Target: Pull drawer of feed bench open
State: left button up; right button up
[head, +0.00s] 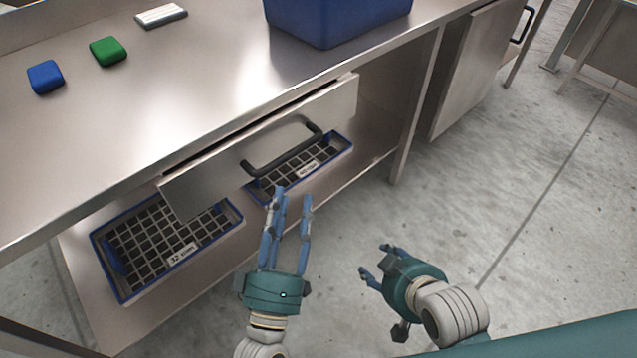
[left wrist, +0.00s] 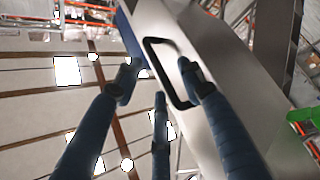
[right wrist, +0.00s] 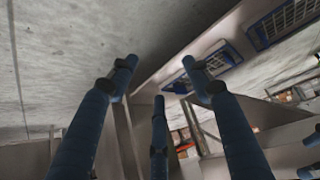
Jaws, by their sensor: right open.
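The feed bench (head: 150,125) has a steel drawer (head: 225,158) under its top, with a dark slot showing along the drawer's upper edge. A black bar handle (head: 282,154) is on the drawer front. My left gripper (head: 292,192) is open and empty, just below and in front of the handle. In the left wrist view the handle (left wrist: 160,72) appears ahead, between and partly behind the spread fingers; I cannot tell whether they touch it. My right gripper (head: 374,260) is open and empty, lower right over the floor. In the right wrist view its fingers (right wrist: 165,75) are spread.
A blue bin (head: 338,22), a green block (head: 108,51), a blue block (head: 45,77) and a pale block (head: 161,15) stand on the bench top. Blue-rimmed trays (head: 122,298) lie on the lower shelf. A cabinet door (head: 474,68) is at right. The floor (head: 520,180) there is clear.

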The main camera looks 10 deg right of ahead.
aim_at(297, 149)
pick_arm(q)
jog(key=shift+n+t, duration=0.3)
jog(key=shift+n, duration=0.2)
jog(key=shift+s+r+b+x, duration=0.15)
jog(key=shift+r+x, duration=0.1)
jog(key=shift+x, duration=1.55)
jog(key=shift+s+r+b+x, duration=0.1)
jog(key=shift+r+x, duration=0.15)
jog(key=shift+x, duration=1.55)
jog(key=shift+s+r+b+x, duration=0.15)
jog(key=shift+r+x, duration=0.1)
jog(key=shift+x, duration=1.6)
pick_arm(e)
jog(key=shift+w+a+r+t+y, duration=0.2)
jog(key=shift+w+r+t, duration=0.3)
jog(key=shift+w+r, duration=0.35)
jog(key=shift+w+a+r+t+y, duration=0.1)
jog(key=shift+w+a+r+t, duration=0.1)
jog(key=shift+w+r+t, duration=0.6)
pick_arm(q)
jog(key=shift+a, duration=0.1)
pick_arm(e)
jog(key=shift+s+r+g, duration=0.15)
jog(key=shift+r+g, duration=0.05)
jog(key=shift+g, duration=0.1)
pick_arm(q)
grip_shut()
